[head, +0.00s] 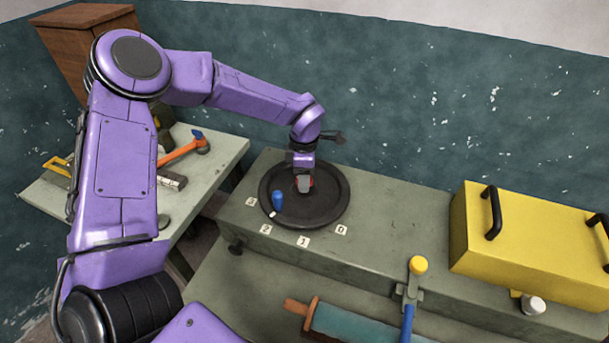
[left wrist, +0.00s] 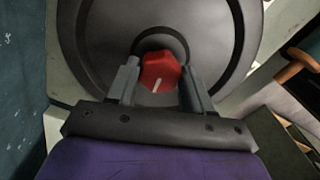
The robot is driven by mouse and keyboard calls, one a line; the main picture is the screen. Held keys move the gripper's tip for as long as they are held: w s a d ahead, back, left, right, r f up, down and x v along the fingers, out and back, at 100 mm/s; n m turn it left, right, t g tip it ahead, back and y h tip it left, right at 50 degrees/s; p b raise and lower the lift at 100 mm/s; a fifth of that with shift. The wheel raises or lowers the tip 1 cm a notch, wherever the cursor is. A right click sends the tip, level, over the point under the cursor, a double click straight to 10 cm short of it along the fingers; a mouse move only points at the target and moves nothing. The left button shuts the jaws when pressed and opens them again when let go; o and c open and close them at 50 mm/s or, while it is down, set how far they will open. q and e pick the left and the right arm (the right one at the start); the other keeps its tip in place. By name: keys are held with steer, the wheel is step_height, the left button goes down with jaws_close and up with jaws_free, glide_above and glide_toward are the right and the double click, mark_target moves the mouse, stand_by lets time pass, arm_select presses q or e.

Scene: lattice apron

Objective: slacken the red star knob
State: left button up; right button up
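The red star knob (left wrist: 160,72) sits at the middle of a dark round dial plate (head: 330,211), with a pale line on its face. In the left wrist view it lies between the two fingers of my left gripper (left wrist: 158,80). The left finger is close against or touching it, and a small gap seems to show at the right finger. In the head view my left gripper (head: 304,186) points down over the knob and hides most of it. My right gripper is not in view.
A yellow box (head: 530,245) with black handles is at right. A yellow-knobbed lever (head: 418,266) stands in front. A side table at left holds a hammer (head: 185,150).

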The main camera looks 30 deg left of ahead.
arm_select(q)
steer(key=shift+n, duration=0.3)
steer(key=n+b, duration=0.1)
steer(key=n, duration=0.2)
steer(key=n+b, duration=0.1)
steer(key=n, duration=0.2)
steer(key=shift+f+n+b, duration=0.1)
steer(key=shift+n+b, duration=0.2)
steer(key=shift+b, duration=0.05)
steer(key=n+b, duration=0.1)
steer(key=n, duration=0.2)
steer(key=shift+n+b, duration=0.3)
steer(key=n+b, duration=0.2)
steer(key=n, duration=0.1)
steer(key=shift+n, duration=0.3)
steer(key=n+b, duration=0.4)
steer(key=n, duration=0.2)
steer(key=shift+n+b, duration=1.2)
steer(key=shift+n, duration=0.2)
